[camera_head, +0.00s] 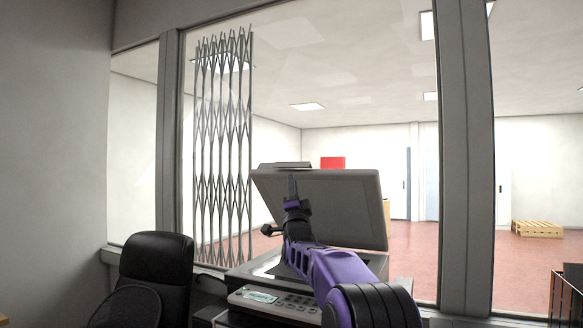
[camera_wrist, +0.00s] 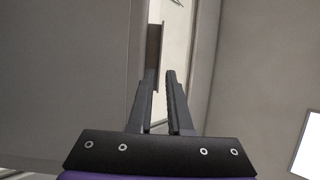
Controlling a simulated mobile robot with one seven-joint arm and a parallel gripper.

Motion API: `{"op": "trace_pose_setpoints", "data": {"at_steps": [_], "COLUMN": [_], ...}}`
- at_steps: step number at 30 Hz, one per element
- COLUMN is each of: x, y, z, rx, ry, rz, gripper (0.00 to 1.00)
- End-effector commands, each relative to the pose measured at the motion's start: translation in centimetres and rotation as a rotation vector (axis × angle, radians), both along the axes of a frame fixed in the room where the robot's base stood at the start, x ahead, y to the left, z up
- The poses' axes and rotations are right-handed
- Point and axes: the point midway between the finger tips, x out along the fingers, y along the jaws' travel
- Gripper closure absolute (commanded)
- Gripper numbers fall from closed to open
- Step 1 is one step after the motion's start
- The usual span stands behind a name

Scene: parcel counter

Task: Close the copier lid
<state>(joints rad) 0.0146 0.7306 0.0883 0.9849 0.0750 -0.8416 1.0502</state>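The copier (camera_head: 275,298) stands in front of the window, with its button panel facing me. Its grey lid (camera_head: 345,200) is raised and tilted well above the scanning bed (camera_head: 262,266). My gripper (camera_head: 292,180) points upward in front of the lid's left part and overlaps it in the head view. In the wrist view the two fingers of my gripper (camera_wrist: 160,78) stand apart with a narrow gap and nothing visibly held between them. A large grey surface, likely the lid (camera_wrist: 65,75), fills the left there. Whether a finger touches it I cannot tell.
A black office chair (camera_head: 155,268) stands left of the copier. Thick window posts (camera_head: 465,150) and a folding metal grille (camera_head: 224,140) are behind. A dark wire-sided bin or rack (camera_head: 566,298) is at the right edge. A wooden pallet (camera_head: 537,229) lies beyond the glass.

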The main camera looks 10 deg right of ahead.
Motion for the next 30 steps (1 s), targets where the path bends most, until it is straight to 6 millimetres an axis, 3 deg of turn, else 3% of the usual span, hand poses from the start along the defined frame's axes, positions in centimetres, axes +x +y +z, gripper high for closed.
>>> {"op": "trace_pose_setpoints", "data": {"at_steps": [15, 30], "x": [4.2, 5.1], "y": [-0.3, -0.3], "z": [3.8, 4.2], "rx": [-0.001, -0.001], "ry": [0.0, 0.001], "rz": [-0.001, 0.0], "gripper": [0.82, 0.82]}}
